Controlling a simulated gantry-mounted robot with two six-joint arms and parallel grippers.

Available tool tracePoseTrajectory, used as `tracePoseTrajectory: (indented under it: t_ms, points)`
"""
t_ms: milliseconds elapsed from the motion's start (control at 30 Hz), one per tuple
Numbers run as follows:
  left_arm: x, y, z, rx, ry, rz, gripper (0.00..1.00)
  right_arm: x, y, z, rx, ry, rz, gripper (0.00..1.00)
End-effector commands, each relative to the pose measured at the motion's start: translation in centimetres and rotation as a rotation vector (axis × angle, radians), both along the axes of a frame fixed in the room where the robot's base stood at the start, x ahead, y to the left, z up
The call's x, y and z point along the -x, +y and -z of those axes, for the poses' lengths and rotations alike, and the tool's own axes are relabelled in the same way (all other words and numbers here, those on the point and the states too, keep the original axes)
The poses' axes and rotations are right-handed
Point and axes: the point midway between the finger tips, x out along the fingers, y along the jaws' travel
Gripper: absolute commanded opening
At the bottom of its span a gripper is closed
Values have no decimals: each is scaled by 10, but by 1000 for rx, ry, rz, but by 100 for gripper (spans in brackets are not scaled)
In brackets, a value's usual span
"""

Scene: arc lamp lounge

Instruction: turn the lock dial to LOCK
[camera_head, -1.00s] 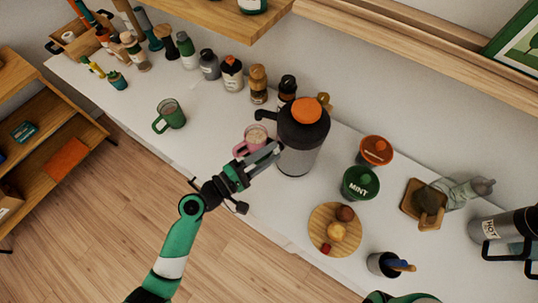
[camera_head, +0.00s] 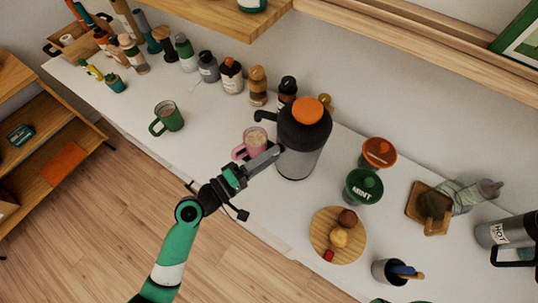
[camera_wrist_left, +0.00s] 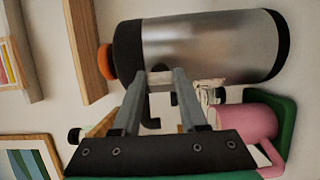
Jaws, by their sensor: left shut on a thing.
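A pump flask (camera_head: 298,160) with a steel body, dark top and orange cap (camera_head: 307,110) stands upright on the white counter. My left gripper (camera_head: 277,150) reaches it from the left, its fingertips at the flask's side below the dark top. In the left wrist view the flask (camera_wrist_left: 212,45) lies sideways across the picture. There my left gripper (camera_wrist_left: 160,78) is shut on a small pale part against the flask, taken to be the lock dial (camera_wrist_left: 160,77). The fingers mostly cover it, and its markings cannot be read. My right gripper is not in view.
A pink mug (camera_head: 253,138) stands close beside my left fingers. A green mug (camera_head: 168,117) is further left. Green (camera_head: 363,186) and orange (camera_head: 378,152) tubs and a round wooden board (camera_head: 322,237) stand right of the flask. Several bottles line the wall behind.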

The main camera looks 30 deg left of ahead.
Motion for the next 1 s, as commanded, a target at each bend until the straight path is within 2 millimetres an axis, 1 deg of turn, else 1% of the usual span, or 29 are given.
tracePoseTrajectory:
  t_ms: [67,100,267,667,767,867,1000]
  points:
    - [0,0,0,-1,-2,0,0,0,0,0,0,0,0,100]
    - [0,0,0,-1,-2,0,44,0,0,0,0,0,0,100]
    - [0,0,0,0,-1,0,72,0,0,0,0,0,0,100]
    - [0,0,0,1,0,0,72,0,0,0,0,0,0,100]
    - [4,2,0,1,2,-1,72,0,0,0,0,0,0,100]
    - [15,9,1,1,1,-4,72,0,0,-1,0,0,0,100]
    - [44,23,1,2,3,-7,72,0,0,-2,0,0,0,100]
